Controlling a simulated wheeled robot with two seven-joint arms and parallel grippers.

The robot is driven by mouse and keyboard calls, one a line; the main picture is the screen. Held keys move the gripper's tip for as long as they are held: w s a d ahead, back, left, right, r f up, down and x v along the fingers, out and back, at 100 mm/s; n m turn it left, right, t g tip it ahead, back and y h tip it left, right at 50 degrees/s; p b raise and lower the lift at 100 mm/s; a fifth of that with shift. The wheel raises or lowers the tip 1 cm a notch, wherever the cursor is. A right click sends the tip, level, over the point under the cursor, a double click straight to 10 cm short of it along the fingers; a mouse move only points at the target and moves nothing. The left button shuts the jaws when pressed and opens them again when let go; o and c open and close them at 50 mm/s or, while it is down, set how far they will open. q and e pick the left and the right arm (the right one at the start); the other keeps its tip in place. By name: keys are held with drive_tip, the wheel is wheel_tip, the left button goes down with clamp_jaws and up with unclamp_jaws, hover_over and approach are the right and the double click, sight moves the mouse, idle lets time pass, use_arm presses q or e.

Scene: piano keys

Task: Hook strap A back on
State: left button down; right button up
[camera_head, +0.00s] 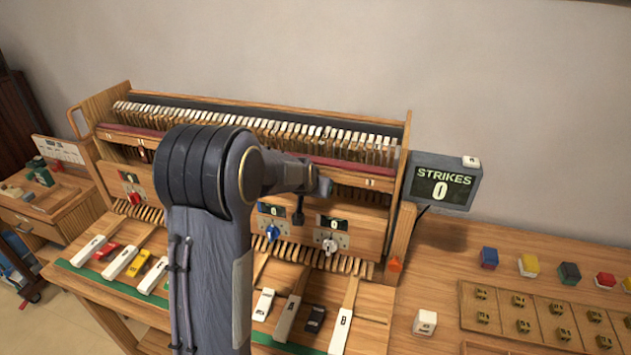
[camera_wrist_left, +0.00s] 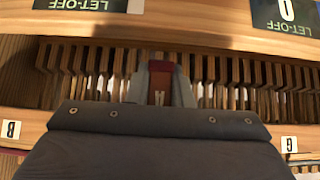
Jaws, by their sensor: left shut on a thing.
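My left gripper (camera_wrist_left: 160,88) is pointed at the row of wooden action parts (camera_wrist_left: 215,75) in the left wrist view. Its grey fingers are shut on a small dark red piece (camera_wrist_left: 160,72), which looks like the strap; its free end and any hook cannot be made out. In the head view my arm fills the middle and covers part of the piano action (camera_head: 345,155); the fingers and the red piece cannot be made out there. My right gripper is not in view.
Let-off displays (camera_head: 333,223) with knobs (camera_head: 272,232) sit below the action. Loose keys (camera_head: 340,328) lie in front. A strikes display (camera_head: 443,188) reads 0 at right. The right-hand bench holds a compartment tray (camera_head: 487,328) and several coloured blocks (camera_head: 528,266).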

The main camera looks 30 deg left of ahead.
use_arm(q)
drive_tip(key=shift+s+g, duration=0.15)
drive_tip(key=shift+g, duration=0.15)
idle(0.4)
drive_tip(key=c, duration=1.3)
unclamp_jaws()
drive_tip(key=shift+r, duration=0.1)
drive_tip(key=v, duration=0.7)
drive_tip(key=shift+s+d+r, duration=0.1)
drive_tip(key=shift+s+r, duration=0.15)
